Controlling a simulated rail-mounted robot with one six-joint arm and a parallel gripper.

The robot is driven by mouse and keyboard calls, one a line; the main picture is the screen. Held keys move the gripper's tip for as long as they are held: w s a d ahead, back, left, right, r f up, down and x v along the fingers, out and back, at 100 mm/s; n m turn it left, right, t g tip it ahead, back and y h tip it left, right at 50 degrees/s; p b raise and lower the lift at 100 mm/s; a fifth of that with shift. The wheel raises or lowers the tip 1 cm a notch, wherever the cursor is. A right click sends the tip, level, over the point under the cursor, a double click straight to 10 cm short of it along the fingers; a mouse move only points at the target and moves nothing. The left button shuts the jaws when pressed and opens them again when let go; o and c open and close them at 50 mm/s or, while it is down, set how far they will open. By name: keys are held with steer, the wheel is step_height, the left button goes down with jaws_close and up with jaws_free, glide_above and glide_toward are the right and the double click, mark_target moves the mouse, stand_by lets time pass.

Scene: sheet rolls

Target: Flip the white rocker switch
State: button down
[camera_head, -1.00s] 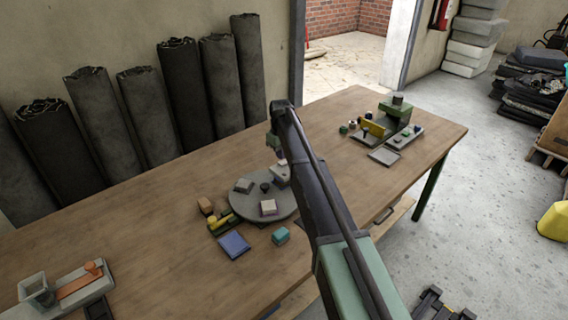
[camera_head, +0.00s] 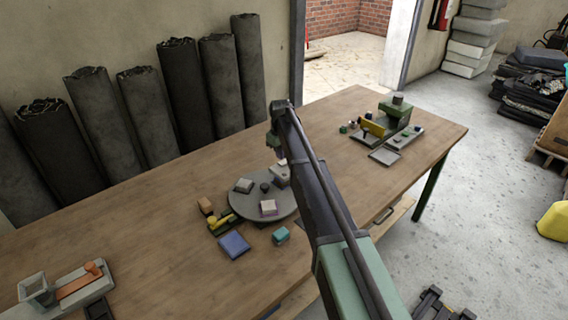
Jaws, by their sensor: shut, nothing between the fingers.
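A round grey disc (camera_head: 249,208) lies on the wooden table and carries several small parts. A pale box (camera_head: 277,174) at its back right is partly hidden by my arm. It may hold the white rocker switch, but the rocker is too small to make out. My gripper (camera_head: 281,161) points down just over this box, shut and empty. I cannot tell whether its tip touches. A whitish block (camera_head: 268,207) sits at the front of the disc and a grey block (camera_head: 243,185) at the left, with a dark knob (camera_head: 265,186) between them.
A blue pad (camera_head: 234,245), a teal block (camera_head: 281,235), an orange-brown block (camera_head: 206,205) and a yellow part (camera_head: 222,222) lie close around the disc. A green fixture (camera_head: 396,110) stands at the far right. The table's left middle is clear.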

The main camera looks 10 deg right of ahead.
mark_target(281, 163)
steer(key=shift+f+b, duration=1.3)
stand_by(0.5)
steer(key=shift+r, duration=0.1)
step_height(281, 163, up, 7)
steer(key=p, duration=0.7)
steer(key=s+m, duration=0.6)
steer(key=s, duration=3.3)
steer(key=shift+s, duration=0.25)
